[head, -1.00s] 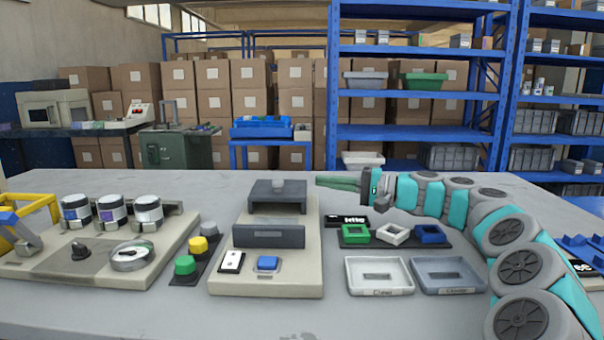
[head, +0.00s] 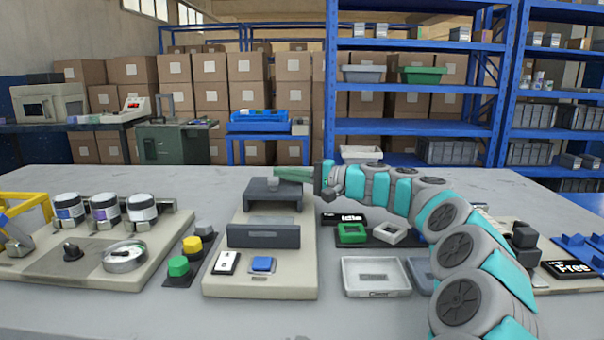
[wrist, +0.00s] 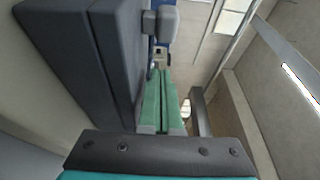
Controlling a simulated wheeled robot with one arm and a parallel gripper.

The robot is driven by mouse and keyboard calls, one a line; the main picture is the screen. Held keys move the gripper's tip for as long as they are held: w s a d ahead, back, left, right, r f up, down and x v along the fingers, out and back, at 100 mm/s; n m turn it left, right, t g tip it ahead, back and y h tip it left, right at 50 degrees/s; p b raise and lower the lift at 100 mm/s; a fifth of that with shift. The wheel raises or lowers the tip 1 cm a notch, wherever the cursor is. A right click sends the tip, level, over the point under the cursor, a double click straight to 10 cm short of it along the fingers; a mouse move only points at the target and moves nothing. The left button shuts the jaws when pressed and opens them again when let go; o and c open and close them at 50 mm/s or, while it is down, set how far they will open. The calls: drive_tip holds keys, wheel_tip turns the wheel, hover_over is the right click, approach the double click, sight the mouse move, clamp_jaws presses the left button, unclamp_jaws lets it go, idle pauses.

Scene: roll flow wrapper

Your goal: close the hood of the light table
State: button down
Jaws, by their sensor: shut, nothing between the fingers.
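The light table is a beige base (head: 215,285) in the middle of the bench, with a dark front panel (head: 264,237). Its dark grey hood (head: 272,192) sits at the back, with a gap under its front edge. A small grey knob (head: 273,184) is on the hood. My gripper (head: 279,174), with green fingers, is shut and empty, its tips close to the knob. Contact cannot be told. In the wrist view the hood (wrist: 75,55) and knob (wrist: 160,24) stand left of and beyond my shut fingers (wrist: 163,72).
A white switch (head: 226,263) and blue button (head: 263,264) are on the table's base. Left are jars and coloured buttons (head: 178,267). Right are a tray (head: 375,277) and small green and white frames, partly under my arm. The bench behind the hood is clear.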

sight(286, 188)
drive_tip(key=shift+s+d+b, duration=0.15)
drive_tip(key=shift+s+b, duration=0.7)
drive_tip(key=shift+s, duration=1.15)
drive_tip(key=shift+s+d+b, duration=0.1)
drive_tip(key=shift+s+b, duration=0.2)
drive_tip(key=shift+s, duration=0.2)
drive_tip(key=s+b, duration=0.1)
drive_tip(key=s, duration=0.2)
drive_tip(key=s+b, duration=0.1)
drive_tip(key=s, duration=0.3)
drive_tip(key=s+b, duration=0.1)
drive_tip(key=s, duration=0.3)
drive_tip(key=shift+s+a, duration=0.2)
drive_tip(key=shift+a, duration=0.05)
drive_tip(key=shift+s, duration=0.4)
drive_tip(key=shift+a, duration=0.1)
